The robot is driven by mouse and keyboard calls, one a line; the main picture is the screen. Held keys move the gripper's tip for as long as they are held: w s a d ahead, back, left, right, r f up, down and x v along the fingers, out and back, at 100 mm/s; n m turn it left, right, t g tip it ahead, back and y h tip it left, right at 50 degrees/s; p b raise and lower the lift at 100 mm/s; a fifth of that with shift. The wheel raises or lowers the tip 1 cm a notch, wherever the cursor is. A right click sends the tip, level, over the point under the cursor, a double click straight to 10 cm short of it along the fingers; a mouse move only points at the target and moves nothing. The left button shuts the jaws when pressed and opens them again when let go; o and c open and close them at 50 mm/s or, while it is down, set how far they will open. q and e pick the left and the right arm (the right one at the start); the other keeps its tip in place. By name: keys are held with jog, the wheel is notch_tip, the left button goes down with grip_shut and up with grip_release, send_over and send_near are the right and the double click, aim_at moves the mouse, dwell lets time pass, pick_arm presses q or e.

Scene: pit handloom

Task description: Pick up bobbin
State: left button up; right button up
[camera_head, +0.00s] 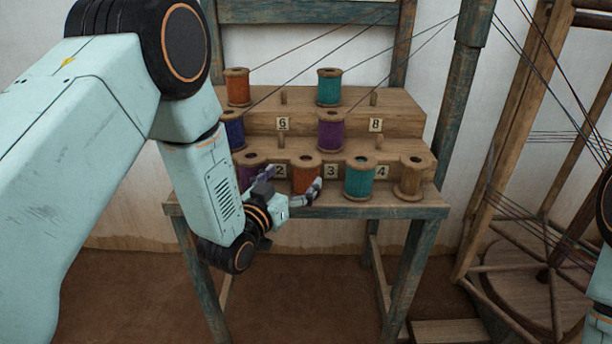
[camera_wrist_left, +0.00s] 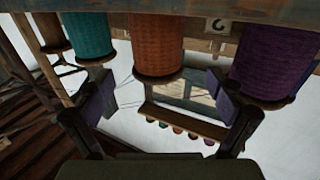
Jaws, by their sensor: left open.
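An orange bobbin (camera_head: 305,174) stands upright in the front row of the stepped wooden rack (camera_head: 400,207), between the 2 and 3 labels. In the left wrist view the orange bobbin (camera_wrist_left: 157,45) is at top centre. My left gripper (camera_head: 290,186) is open in front of it, one finger towards each side. In the wrist view the open fingers (camera_wrist_left: 163,100) appear either side of the bobbin's lower end, with nothing held. I cannot tell whether they touch it. A purple bobbin (camera_head: 248,172) is to its left, partly behind my gripper; a teal bobbin (camera_head: 360,178) is to its right.
A bare wooden bobbin (camera_head: 411,178) stands at the front right. Higher steps hold purple (camera_head: 331,130), blue (camera_head: 233,130), orange (camera_head: 238,87) and teal (camera_head: 329,87) bobbins and empty pegs. Threads run above the rack. A wooden frame (camera_head: 520,150) stands right.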

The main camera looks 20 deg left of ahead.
aim_at(306, 165)
pick_arm(q)
jog(key=w, duration=0.2)
jog(key=w+d+b, duration=0.1)
jog(key=w, duration=0.2)
jog(key=shift+d, duration=0.2)
jog(key=shift+w+a, duration=0.25)
jog(key=shift+d, duration=0.2)
jog(key=shift+w+d, duration=0.1)
jog(key=shift+c, duration=1.3)
jog(key=shift+a, duration=0.2)
jog(key=c, duration=0.3)
jog(key=shift+d, duration=0.15)
jog(key=c, duration=0.5)
jog(key=shift+c, duration=1.3)
